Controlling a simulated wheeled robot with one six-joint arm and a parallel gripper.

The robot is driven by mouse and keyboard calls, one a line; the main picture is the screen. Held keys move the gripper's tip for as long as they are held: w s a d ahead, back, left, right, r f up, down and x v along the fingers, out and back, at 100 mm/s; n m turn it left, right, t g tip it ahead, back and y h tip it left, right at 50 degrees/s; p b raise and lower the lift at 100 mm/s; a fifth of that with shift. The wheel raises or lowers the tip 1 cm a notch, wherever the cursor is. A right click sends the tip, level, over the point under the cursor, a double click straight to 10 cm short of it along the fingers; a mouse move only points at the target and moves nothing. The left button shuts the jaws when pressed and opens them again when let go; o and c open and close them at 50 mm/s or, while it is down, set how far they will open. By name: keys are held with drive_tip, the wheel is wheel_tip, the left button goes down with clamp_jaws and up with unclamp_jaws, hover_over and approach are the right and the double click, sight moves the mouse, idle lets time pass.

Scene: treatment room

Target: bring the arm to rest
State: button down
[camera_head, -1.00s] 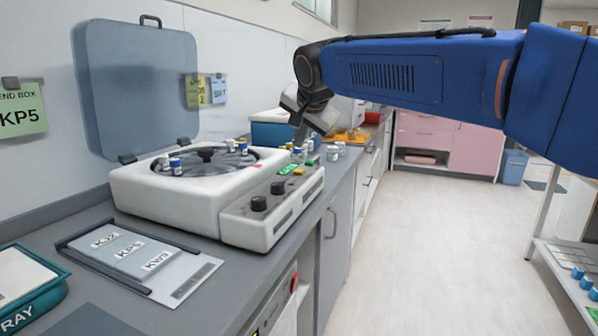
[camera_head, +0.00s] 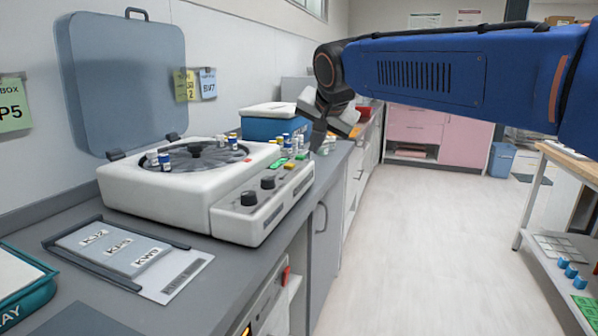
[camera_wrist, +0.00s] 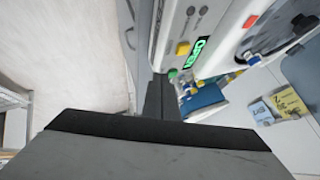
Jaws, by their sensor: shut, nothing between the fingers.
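My blue arm reaches in from the right in the head view, bent down at its wrist. My gripper (camera_head: 318,135) points down near the counter's edge, past the far end of the white centrifuge (camera_head: 165,197). It is shut and empty. In the wrist view my gripper (camera_wrist: 158,98) shows as dark fingers held together, with the centrifuge's green OPEN display (camera_wrist: 198,57) beyond them. From the head view I cannot tell how far the fingertips are above the counter.
The centrifuge lid (camera_head: 125,85) stands open, with several vials in its rotor. Vials stand near my gripper. A blue box (camera_head: 262,128) is behind. A card holder (camera_head: 120,258) and a teal tray (camera_head: 30,300) are in front. A shelf cart (camera_head: 560,255) stands right. The floor (camera_head: 410,250) between is clear.

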drive_tip(key=s+d+f+n+h, duration=0.1)
drive_tip(key=s+d+f, duration=0.2)
drive_tip(key=s+d, duration=0.15)
drive_tip(key=s+d+f, duration=0.3)
drive_tip(key=d, duration=0.3)
drive_tip(key=s+d+f+n+g, duration=0.1)
drive_tip(key=s+d+f, duration=0.4)
drive_tip(key=s+f, duration=0.2)
drive_tip(key=s+d+f+n+g, duration=0.1)
drive_tip(key=s+d+f, duration=0.4)
drive_tip(key=s+f, duration=0.3)
drive_tip(key=s+d+f+n+g+h, duration=0.1)
drive_tip(key=s+d+f+n, duration=0.1)
drive_tip(key=s+d+f, duration=0.3)
drive_tip(key=s+f, duration=0.3)
drive_tip(key=s, duration=0.4)
drive_tip(key=shift+s+g, duration=0.3)
drive_tip(key=shift+s, duration=0.05)
